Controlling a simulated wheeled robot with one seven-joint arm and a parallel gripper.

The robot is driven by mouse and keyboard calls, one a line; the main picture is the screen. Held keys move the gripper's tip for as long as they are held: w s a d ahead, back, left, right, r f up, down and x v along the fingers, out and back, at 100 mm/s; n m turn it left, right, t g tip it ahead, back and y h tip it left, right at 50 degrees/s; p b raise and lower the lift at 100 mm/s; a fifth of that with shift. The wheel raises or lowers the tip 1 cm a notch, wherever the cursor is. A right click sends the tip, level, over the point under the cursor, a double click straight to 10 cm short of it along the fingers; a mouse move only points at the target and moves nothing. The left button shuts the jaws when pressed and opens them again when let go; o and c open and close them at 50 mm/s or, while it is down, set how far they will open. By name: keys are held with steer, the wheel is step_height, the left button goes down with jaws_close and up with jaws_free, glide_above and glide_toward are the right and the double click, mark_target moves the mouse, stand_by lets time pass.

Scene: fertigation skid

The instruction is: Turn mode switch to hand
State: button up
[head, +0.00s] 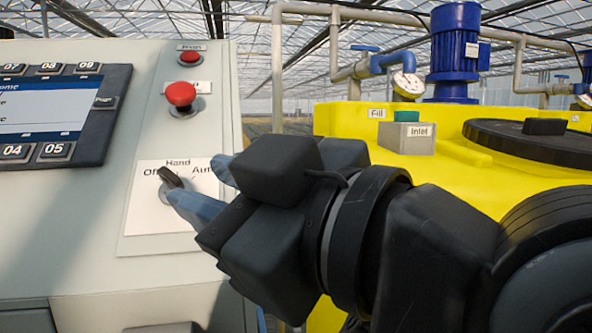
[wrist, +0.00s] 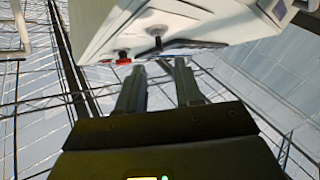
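The mode switch (head: 171,178) is a small dark lever on a white plate on the sloped grey panel. The plate reads Off at left, Hand at top and Auto at right. The lever's visible end points up and left, towards Off; part of its base is hidden by my finger. My gripper (head: 193,177) is open and empty, with its blue-grey fingers reaching towards the plate from the right. In the wrist view, the fingers (wrist: 159,66) are apart and a dark lever (wrist: 157,43) shows beyond and between their tips. I cannot tell whether a finger touches it.
A red mushroom button (head: 181,95) and a smaller red button (head: 189,57) sit above the switch. A keypad display (head: 60,110) is to the left. A yellow tank (head: 350,120) with a grey inlet box (head: 406,137) and blue motor (head: 455,50) stands behind my arm.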

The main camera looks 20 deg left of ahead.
mark_target(171, 176)
steer(key=x, duration=0.7)
steer(key=shift+p, duration=0.4)
steer(key=shift+s, duration=0.1)
jaws_close()
